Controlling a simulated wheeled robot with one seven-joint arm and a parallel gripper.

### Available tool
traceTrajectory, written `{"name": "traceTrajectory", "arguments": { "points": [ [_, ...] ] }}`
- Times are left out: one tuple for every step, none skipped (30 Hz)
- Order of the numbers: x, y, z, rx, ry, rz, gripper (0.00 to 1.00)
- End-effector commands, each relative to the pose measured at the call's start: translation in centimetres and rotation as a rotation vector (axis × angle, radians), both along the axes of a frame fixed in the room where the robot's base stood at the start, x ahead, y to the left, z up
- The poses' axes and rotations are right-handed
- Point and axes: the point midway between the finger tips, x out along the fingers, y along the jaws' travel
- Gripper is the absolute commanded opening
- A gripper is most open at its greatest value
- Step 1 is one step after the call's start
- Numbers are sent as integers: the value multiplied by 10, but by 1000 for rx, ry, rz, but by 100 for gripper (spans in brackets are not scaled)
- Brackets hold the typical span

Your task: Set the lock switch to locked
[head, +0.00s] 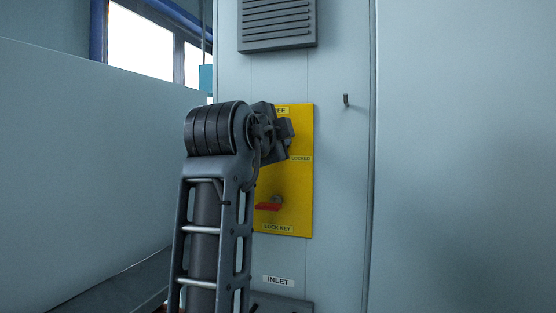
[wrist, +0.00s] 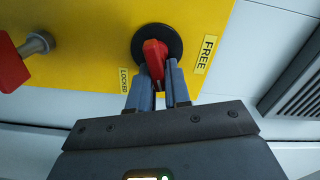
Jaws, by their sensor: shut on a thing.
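The lock switch (wrist: 154,52) is a red handle on a round black disc on the yellow panel (wrist: 90,50). My gripper (wrist: 159,82) is shut on the red handle, with one finger on each side of it. In the wrist view the handle points down toward my gripper, between the LOCKED label (wrist: 125,80) at lower left and the FREE label (wrist: 205,54) at right. In the head view my gripper (head: 284,132) is at the upper part of the yellow panel (head: 296,190) and hides the switch. The LOCKED label (head: 301,158) shows there, while the FREE label (head: 281,110) is partly covered.
A red lock key (head: 268,206) on a grey stem sits low on the panel, above the LOCK KEY label (head: 278,228); it also shows in the wrist view (wrist: 12,65). A vent (head: 277,25) is above. A small hook (head: 346,100) sticks out at right.

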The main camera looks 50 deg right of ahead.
Motion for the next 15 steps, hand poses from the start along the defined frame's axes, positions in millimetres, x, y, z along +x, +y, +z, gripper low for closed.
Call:
{"name": "traceTrajectory", "arguments": {
  "points": [
    [-1,-1,-9,18,-36,-3,0],
    [-1,-1,-9,25,-57,-3,0],
    [-1,-1,-9,36,-86,-3,0],
    [-1,-1,-9,43,-105,-3,0],
    [-2,-1,-9,49,-124,-3,0],
    [-2,-1,-9,58,-147,-3,0],
    [-2,-1,-9,64,-164,-3,0],
    [-2,-1,-9,70,-179,-3,0],
    [-2,-1,-9,77,-199,-3,0],
    [-2,-1,-9,81,-211,-3,0],
    [-2,-1,-9,86,-223,-3,0],
    [-2,-1,-9,91,-238,-3,0],
    [-2,-1,-9,95,-248,-3,0],
    [-1,-1,-9,97,-255,-3,0],
    [-1,-1,-9,101,-265,-3,0]
  ]
}}
